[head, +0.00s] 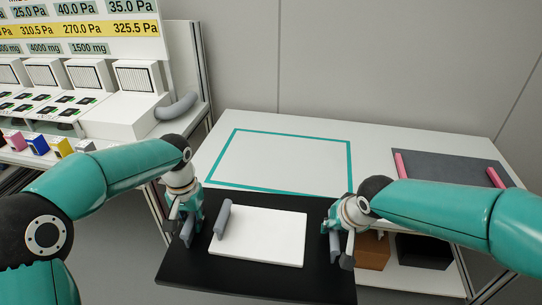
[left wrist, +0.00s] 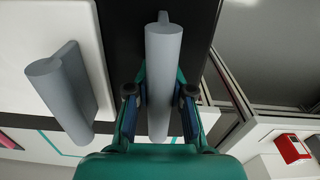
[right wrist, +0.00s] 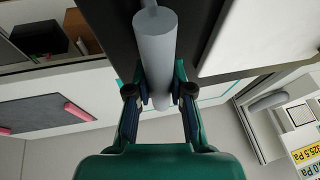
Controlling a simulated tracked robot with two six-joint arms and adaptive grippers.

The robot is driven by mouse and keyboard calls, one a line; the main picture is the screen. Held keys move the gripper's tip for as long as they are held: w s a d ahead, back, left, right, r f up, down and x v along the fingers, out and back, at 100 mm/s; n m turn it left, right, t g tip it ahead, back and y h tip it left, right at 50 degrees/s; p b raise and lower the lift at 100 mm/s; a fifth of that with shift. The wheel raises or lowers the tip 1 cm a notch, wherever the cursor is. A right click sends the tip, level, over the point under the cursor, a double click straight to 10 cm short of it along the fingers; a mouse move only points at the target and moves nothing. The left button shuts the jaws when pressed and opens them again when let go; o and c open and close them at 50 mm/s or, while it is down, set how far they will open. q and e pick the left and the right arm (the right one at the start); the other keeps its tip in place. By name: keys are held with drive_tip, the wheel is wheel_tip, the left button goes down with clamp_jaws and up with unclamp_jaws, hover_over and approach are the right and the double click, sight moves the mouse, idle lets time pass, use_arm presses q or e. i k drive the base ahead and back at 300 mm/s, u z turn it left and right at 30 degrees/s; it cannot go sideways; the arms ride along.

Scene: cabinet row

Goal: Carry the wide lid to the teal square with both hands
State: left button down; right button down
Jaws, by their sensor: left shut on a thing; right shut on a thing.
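The wide lid (head: 180,265) is a black board with a grey bar handle at each end. It is held roughly level in front of the table, below the teal square in the head view. The teal square (head: 290,137) is an outline on the white tabletop, with nothing inside it. My left gripper (head: 187,230) is shut on the lid's left handle (left wrist: 165,55). My right gripper (head: 341,241) is shut on the lid's right handle (right wrist: 156,50). A white panel (head: 265,235) with a grey bar (head: 222,219) lies over the lid's middle.
A dark grey mat (head: 450,167) with pink bars (head: 400,164) lies on the table's right side. Brown (head: 372,251) and black (head: 424,251) boxes sit on the shelf below. A cabinet with instruments (head: 120,118) stands at left. A wall is behind.

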sight(283, 160)
drive_tip(key=u, duration=0.2)
drive_tip(key=i, duration=1.55)
drive_tip(key=z, duration=0.4)
